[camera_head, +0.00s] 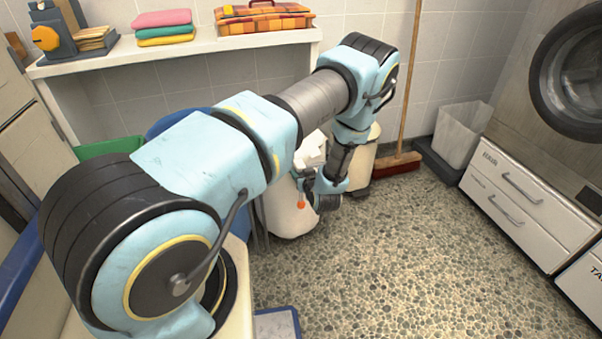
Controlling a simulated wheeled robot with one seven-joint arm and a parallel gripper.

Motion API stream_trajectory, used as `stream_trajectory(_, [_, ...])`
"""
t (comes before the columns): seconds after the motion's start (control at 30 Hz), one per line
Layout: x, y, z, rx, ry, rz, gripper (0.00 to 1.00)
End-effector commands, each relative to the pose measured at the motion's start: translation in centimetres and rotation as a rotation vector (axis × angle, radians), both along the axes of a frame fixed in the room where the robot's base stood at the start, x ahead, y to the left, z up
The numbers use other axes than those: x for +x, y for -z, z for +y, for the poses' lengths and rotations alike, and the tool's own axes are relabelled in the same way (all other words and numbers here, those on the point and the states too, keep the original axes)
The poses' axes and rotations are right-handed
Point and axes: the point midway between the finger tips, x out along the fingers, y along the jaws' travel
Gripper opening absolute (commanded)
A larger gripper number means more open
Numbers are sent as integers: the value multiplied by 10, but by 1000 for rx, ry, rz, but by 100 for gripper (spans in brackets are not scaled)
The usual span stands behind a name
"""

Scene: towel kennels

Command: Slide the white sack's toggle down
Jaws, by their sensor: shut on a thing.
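The white sack (283,215) stands on the floor below the shelf, partly hidden behind my arm. Its gathered white top (312,150) rises beside my wrist. A small orange toggle (300,205) shows against the front of the sack, close to my fingertips. My gripper (308,185) is at the sack's right front side, pointing toward it, and is shut on the toggle. The fingers are small and dark here, so the exact grip is hard to see.
A cream bin (362,160) stands right behind my wrist. A broom (397,163) leans on the wall beside a grey bin (462,130). White drawers (525,205) line the right. Folded towels (163,27) and a plaid case (263,17) sit on the shelf. The pebbled floor is clear at front right.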

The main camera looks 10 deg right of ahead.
Motion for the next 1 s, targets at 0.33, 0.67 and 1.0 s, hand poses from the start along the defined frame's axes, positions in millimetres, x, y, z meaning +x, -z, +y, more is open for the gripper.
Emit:
stream_trajectory(0.33, [0,0,0,0,0,0,0])
stream_trajectory(0.67, [0,23,0,0,0,1,0])
stream_trajectory(1.0, [0,67,0,0,0,1,0])
